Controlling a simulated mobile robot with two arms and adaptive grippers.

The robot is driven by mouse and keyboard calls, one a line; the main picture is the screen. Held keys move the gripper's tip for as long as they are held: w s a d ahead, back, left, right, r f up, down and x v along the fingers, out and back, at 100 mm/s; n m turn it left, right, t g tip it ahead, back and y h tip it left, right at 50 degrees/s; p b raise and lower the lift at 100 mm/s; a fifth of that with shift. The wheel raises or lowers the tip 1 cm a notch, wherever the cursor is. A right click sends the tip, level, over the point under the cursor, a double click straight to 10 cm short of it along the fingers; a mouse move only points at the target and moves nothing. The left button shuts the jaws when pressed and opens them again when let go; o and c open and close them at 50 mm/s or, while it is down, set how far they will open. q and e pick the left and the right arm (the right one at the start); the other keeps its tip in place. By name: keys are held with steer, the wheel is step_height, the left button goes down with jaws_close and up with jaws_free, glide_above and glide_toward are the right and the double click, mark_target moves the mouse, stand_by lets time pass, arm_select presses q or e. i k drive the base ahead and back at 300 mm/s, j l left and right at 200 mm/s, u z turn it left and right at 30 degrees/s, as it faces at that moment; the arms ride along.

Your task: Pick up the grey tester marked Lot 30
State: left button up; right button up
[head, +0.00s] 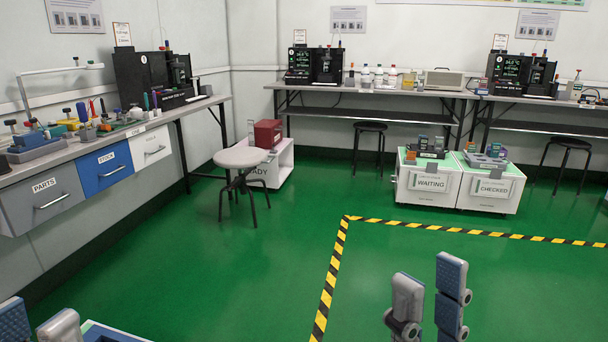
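I cannot make out any tester with a readable Lot 30 mark. Small upright devices (425,143) stand on the white cabinet labelled WAITING (429,201), and more small items (494,150) sit on the cabinet labelled CHECKED (488,203); both groups are too small to read. My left gripper (36,326) is at the bottom left corner, partly cut off, with its fingers apart and nothing seen between them. My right gripper (430,300) is at the bottom right of centre, fingers apart and empty, in front of the open floor and far from the cabinets.
A left bench (165,116) has drawers and tools. Back benches (375,95) hold black instruments. A round stool (240,157) stands beside a white READY cabinet (284,165) bearing a red box (267,133). Yellow-black tape (330,280) marks the clear green floor. A blue-white edge (105,333) shows bottom left.

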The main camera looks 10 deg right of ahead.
mark_target(439, 141)
steer(key=i+l+z, duration=0.15)
steer(key=i+l, duration=0.4)
steer(key=l, duration=0.15)
steer(key=i+l+z, duration=0.15)
steer(key=i+l, duration=0.4)
steer(key=i+l+z, duration=0.2)
steer(key=i+l, duration=0.4)
steer(key=i+l+z, duration=0.15)
steer(key=i+l, duration=0.45)
steer(key=i+l+z, duration=0.15)
steer(key=i+l, duration=0.25)
steer(key=i, duration=0.25)
